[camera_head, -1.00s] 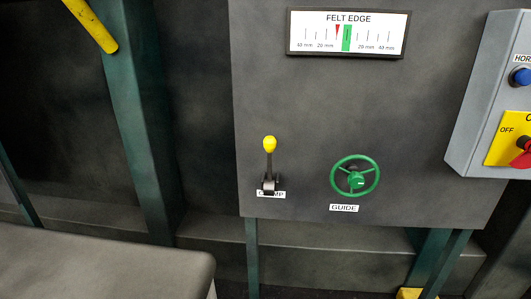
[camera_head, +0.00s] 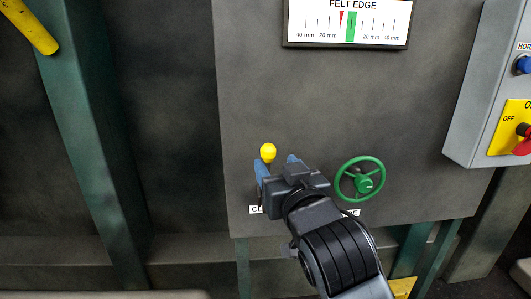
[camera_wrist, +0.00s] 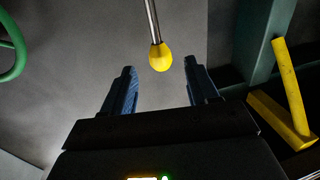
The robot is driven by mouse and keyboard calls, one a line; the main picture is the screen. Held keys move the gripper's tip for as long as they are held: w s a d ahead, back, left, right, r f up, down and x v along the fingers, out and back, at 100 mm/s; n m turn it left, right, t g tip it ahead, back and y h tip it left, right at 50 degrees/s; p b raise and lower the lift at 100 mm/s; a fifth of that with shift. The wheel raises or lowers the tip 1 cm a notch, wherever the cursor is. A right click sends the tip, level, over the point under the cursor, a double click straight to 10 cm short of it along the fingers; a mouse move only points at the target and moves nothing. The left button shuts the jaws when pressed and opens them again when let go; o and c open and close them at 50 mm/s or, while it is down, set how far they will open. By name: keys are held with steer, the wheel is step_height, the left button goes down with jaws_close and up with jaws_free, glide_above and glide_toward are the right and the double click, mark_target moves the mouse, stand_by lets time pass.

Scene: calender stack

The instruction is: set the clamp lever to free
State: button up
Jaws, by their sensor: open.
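The clamp lever has a yellow knob (camera_head: 268,152) and stands at the lower left of the grey panel. Its shaft is mostly hidden behind my gripper in the head view. In the wrist view the lever's knob (camera_wrist: 160,57) and metal shaft (camera_wrist: 152,20) show between and beyond my fingertips. My gripper (camera_head: 278,164) is open and empty, in front of the lever. In the wrist view its two blue fingers (camera_wrist: 159,72) stand apart on either side of the knob, with clear gaps. The clamp label (camera_head: 255,209) is partly covered.
A green guide handwheel (camera_head: 360,180) is on the panel just right of my gripper. The felt edge gauge (camera_head: 346,22) is above. A grey box with a red switch (camera_head: 523,146) is at the right. Bare panel lies above the lever.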

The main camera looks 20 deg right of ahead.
mark_target(271, 157)
steer(key=w, duration=0.6)
steer(key=shift+w+d+p, duration=0.35)
steer(key=shift+d+p, duration=0.05)
jaws_close()
